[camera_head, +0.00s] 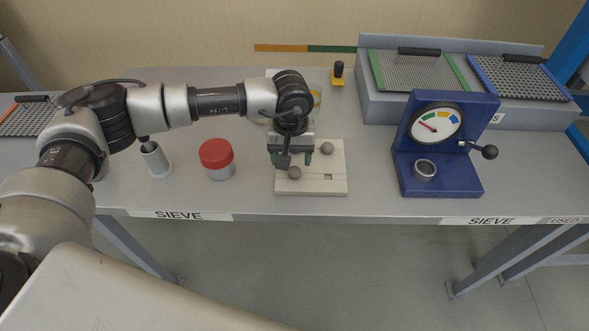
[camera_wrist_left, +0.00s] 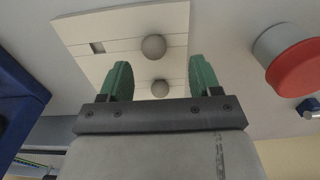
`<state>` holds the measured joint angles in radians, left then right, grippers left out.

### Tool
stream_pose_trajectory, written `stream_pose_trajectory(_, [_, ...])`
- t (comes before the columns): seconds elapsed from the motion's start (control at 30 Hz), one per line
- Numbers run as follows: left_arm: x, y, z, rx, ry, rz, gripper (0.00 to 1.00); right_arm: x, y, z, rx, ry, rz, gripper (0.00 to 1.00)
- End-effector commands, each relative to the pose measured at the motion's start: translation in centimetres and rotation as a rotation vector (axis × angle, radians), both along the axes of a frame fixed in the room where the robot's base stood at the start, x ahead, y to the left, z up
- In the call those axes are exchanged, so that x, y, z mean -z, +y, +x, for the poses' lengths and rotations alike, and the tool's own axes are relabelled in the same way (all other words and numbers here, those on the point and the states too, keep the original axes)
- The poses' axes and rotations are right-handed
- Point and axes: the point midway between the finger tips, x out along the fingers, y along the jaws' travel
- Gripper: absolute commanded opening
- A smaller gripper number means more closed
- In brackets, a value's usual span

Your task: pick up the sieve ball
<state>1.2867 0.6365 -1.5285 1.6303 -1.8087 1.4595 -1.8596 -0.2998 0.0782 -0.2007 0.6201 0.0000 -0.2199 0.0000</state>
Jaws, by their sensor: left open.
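Small grey sieve balls sit on a pale board. My left gripper (camera_head: 294,159), with green fingers, is open above the board. In the left wrist view one ball (camera_wrist_left: 160,89) shows between the fingertips (camera_wrist_left: 161,80), apart from both. Another ball (camera_wrist_left: 154,46) lies beyond, clear of the fingers. I cannot firmly match the ball between the fingers to one in the head view. My right gripper is not in view.
A blue gauge stand (camera_head: 440,150) with a metal cup is at right. Sieve screens (camera_head: 417,72) lie on a grey rack behind. The table's front edge is close.

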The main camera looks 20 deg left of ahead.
Motion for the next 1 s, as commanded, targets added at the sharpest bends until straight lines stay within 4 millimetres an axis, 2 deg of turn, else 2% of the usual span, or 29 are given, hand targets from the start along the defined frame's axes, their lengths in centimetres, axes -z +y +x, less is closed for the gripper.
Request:
stream_pose_trajectory(0.17, [2.3,-0.7,0.0,0.000,0.004,0.001,0.63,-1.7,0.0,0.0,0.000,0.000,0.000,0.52])
stream_pose_trajectory(0.3, [4.2,-0.7,0.1,-0.001,0.003,-0.002,0.63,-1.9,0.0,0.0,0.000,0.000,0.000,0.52])
stream_pose_trajectory(0.6, [4.9,-0.7,0.1,0.000,0.001,-0.001,0.63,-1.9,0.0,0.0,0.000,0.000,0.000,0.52])
stream_pose_trajectory(0.93, [4.8,-0.7,0.1,0.000,0.000,-0.002,0.13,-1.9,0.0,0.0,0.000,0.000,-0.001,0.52])
stream_pose_trajectory(1.0, [4.8,-0.7,0.1,0.000,0.000,-0.002,0.10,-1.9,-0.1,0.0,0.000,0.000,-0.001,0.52])
